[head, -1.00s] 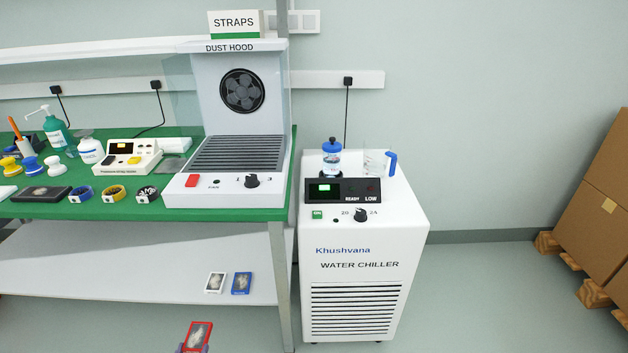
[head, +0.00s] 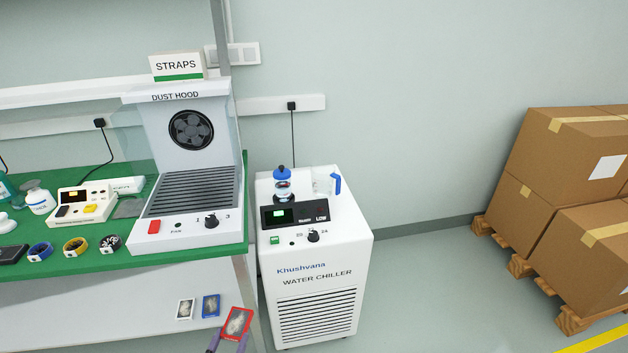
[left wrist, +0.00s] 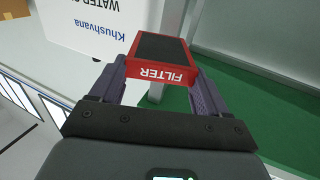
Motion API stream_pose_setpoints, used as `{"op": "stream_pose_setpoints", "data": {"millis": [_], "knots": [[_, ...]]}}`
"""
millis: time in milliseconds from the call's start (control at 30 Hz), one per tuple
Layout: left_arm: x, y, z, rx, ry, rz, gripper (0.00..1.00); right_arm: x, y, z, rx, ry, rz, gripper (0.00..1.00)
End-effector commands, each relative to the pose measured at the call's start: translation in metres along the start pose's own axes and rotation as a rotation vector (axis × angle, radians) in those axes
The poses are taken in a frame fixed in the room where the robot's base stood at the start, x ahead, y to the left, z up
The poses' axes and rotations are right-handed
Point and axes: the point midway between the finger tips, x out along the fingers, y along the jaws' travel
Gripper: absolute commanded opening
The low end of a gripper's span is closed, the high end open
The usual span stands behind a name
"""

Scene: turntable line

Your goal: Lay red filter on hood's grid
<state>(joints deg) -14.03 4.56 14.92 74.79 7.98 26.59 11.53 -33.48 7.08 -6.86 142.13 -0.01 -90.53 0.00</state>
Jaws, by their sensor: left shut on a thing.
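The red filter (head: 236,323) is a flat red-framed piece with a greyish centre, low in the head view in front of the bench. In the left wrist view the red filter (left wrist: 161,60) has a dark panel and the word FILTER on its edge. My left gripper (left wrist: 160,85) is shut on it, one finger at each side; its tips also show in the head view (head: 228,342). The dust hood (head: 190,225) stands on the bench with its dark slatted grid (head: 193,193) bare. The gripper is below and in front of the hood. My right gripper is not in view.
A white and a blue card (head: 211,306) lie on the lower shelf. The water chiller (head: 315,265) stands right of the bench. Boxes (head: 570,170) sit far right.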

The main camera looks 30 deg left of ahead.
Motion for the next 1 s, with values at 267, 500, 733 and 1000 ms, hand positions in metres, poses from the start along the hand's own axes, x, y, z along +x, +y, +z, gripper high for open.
{"op": "stream_pose_setpoints", "data": {"millis": [267, 500, 733, 1000], "knots": [[0.026, 0.119, -0.124, -0.003, 0.005, 0.156, 0.45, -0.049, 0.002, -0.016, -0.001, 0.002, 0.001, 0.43], [0.026, 0.195, -0.200, -0.002, 0.003, 0.256, 0.45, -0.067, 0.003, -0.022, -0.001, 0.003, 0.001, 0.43], [0.019, 0.238, -0.244, -0.002, 0.001, 0.316, 0.45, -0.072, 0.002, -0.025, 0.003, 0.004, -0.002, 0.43], [0.011, 0.269, -0.273, 0.000, -0.006, 0.362, 0.45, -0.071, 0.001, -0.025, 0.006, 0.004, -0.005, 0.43]]}}
